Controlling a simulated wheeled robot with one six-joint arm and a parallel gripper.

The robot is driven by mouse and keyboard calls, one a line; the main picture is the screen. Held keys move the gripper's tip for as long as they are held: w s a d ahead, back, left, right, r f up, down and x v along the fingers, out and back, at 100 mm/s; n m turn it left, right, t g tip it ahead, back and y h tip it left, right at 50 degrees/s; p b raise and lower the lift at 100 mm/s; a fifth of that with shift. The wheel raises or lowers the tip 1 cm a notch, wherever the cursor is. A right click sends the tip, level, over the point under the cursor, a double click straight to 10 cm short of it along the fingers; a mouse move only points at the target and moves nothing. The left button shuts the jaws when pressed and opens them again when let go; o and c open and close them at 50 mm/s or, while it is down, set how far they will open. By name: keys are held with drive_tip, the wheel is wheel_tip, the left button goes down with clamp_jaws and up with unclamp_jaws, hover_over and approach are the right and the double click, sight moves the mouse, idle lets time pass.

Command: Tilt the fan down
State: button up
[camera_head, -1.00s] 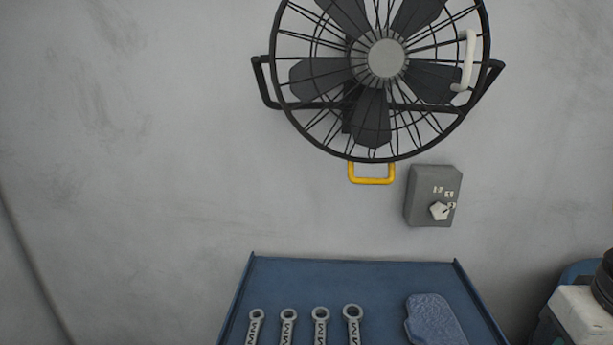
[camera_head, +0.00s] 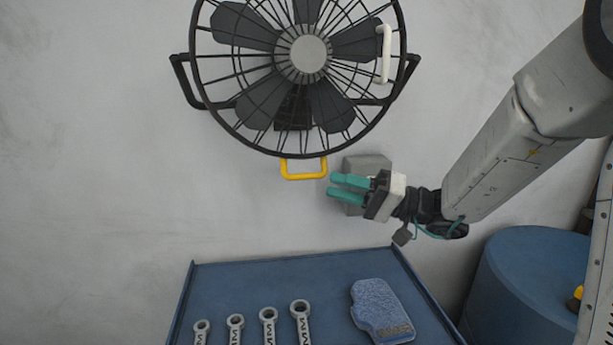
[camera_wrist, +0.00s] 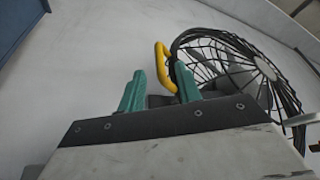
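The black wall fan (camera_head: 308,54) hangs at the top of the head view, with its round cage facing me. A yellow handle (camera_head: 304,175) sticks out below the cage, and a white handle (camera_head: 386,54) is on the cage's right side. My gripper (camera_head: 332,187) is open and empty, with its teal fingers pointing left, just right of the yellow handle and apart from it. In the wrist view the yellow handle (camera_wrist: 163,68) shows beyond the two separated fingers (camera_wrist: 160,88), nearer the right one, with the fan (camera_wrist: 240,72) to the right.
A grey control box (camera_head: 368,163) on the wall is partly hidden behind my gripper. Below is a blue table (camera_head: 230,285) with several wrenches (camera_head: 268,320) and a blue mitt-like piece (camera_head: 380,310). A blue drum (camera_head: 530,280) stands at right. The wall left of the fan is clear.

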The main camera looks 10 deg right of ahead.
sight(304, 176)
drive_tip(key=x, duration=0.7)
drive_tip(key=shift+w+a+r, duration=0.2)
drive_tip(key=shift+w, duration=0.15)
clamp_jaws()
drive_tip(key=shift+a, duration=0.1)
